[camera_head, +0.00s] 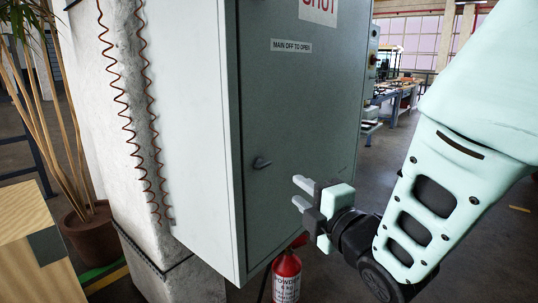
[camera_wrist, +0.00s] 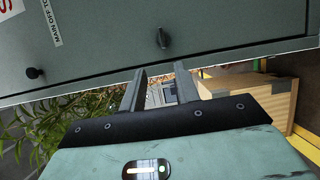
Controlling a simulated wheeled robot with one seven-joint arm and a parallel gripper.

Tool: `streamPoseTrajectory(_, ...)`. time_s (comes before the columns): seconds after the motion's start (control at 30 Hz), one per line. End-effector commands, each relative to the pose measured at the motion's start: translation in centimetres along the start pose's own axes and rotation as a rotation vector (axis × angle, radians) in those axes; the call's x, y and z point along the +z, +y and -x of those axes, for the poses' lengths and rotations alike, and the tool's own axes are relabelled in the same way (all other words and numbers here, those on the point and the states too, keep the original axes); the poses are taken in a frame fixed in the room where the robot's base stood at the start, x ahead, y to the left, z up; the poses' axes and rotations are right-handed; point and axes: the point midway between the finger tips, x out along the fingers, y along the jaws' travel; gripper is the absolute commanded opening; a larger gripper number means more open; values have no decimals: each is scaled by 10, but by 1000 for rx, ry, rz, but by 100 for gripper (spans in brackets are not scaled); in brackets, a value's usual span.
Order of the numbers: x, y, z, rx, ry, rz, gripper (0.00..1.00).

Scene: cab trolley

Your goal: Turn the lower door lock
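The lower door lock (camera_head: 261,163) is a small dark handle near the left edge of the grey-green cabinet door (camera_head: 300,110). In the wrist view the lock (camera_wrist: 163,38) stands just beyond my fingertips, roughly in line with the gap between them. My gripper (camera_head: 298,192) is open and empty. It is to the right of and a little below the lock in the head view, apart from it. My two grey fingers also show in the wrist view (camera_wrist: 161,72), spread with a gap between them.
A second dark knob (camera_wrist: 35,73) sits on the door near the sign in the wrist view. A red fire extinguisher (camera_head: 287,275) stands below my gripper. A potted plant (camera_head: 92,225) and wooden box (camera_head: 35,255) are at the left. The floor at the right is partly clear.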

Motion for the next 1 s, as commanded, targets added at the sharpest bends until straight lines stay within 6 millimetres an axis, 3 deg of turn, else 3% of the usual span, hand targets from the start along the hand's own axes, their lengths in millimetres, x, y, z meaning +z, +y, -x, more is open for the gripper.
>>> streamPoseTrajectory(0.17, 3, 1, -4, -12, 5, -2, 32)
streamPoseTrajectory(0.7, 2, -4, -115, -6, 7, -5, 32)
streamPoseTrajectory(1.0, 2, -5, -146, -7, 6, -7, 32)
